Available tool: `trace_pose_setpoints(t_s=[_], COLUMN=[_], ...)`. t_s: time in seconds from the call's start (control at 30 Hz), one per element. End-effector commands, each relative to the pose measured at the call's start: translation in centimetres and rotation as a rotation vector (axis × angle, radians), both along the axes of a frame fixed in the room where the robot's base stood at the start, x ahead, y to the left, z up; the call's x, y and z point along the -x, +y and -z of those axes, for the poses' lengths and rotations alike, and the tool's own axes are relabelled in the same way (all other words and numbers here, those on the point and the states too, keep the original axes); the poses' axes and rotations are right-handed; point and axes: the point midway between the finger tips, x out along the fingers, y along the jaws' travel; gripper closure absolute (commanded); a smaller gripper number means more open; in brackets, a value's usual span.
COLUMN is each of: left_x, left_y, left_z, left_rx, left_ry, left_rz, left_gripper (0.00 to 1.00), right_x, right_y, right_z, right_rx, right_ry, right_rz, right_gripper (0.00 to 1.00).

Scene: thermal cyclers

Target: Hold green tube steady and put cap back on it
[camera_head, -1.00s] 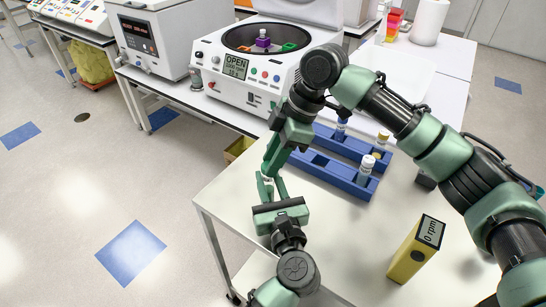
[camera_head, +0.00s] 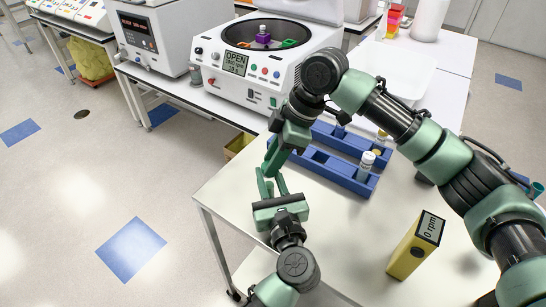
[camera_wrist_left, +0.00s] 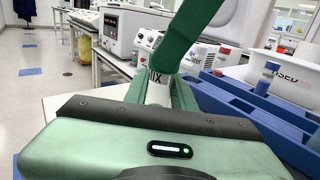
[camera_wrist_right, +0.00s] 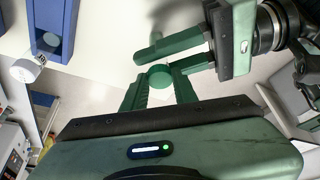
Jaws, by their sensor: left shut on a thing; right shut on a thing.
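My left gripper (camera_head: 271,189) is shut on the tube near the table's left edge. In the left wrist view the tube (camera_wrist_left: 157,90) is pale, upright and labelled "MIX". My right gripper (camera_head: 270,168) comes down from above, its fingertips right over the left gripper's. In the right wrist view it is shut on a round green cap (camera_wrist_right: 159,77), and the left gripper's fingers lie close beside the cap. The right fingers hide the tube's top in the left wrist view, so I cannot tell whether cap and tube touch.
Blue tube racks (camera_head: 345,172) with several tubes stand right of the grippers. A yellow timer reading "0 rpm" (camera_head: 411,255) is at the front right. The open centrifuge (camera_head: 250,75) is behind. The white table (camera_head: 330,225) is clear in front of the racks.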

Motion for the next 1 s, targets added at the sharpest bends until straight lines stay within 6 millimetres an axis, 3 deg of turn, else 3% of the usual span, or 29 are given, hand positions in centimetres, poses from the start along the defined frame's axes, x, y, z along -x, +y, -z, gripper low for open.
trace_pose_setpoints(t_s=[0.2, 0.4, 0.77, 0.8, 0.87, 1.0], left_x=[0.0, 0.0, 0.0, 0.0, 0.0, 0.0], left_y=[0.01, 0.03, 0.03, 0.03, 0.03, 0.03], left_z=[0.03, 0.04, 0.05, 0.05, 0.05, 0.05], left_rx=[-0.002, -0.002, -0.001, -0.001, -0.001, -0.001], left_ry=[0.0, 0.0, 0.001, 0.001, 0.001, 0.001], left_rz=[0.0, -0.001, -0.001, -0.001, -0.001, -0.001], left_gripper=[1.0, 1.0, 1.0, 1.0, 1.0, 1.0], right_x=[0.57, 0.74, 0.71, 0.71, 0.71, 0.71], right_y=[0.13, 0.31, 0.24, 0.25, 0.25, 0.25], right_z=[0.03, -0.02, -0.03, -0.04, -0.04, -0.04], right_rx=[-0.001, -0.002, -0.005, -0.005, -0.005, -0.005], right_ry=[-0.006, -0.004, -0.003, -0.003, -0.003, -0.003], right_rz=[0.4, 0.682, 0.748, 0.748, 0.748, 0.746], right_gripper=[1.0, 1.0, 1.0, 0.69, 0.53, 0.5])
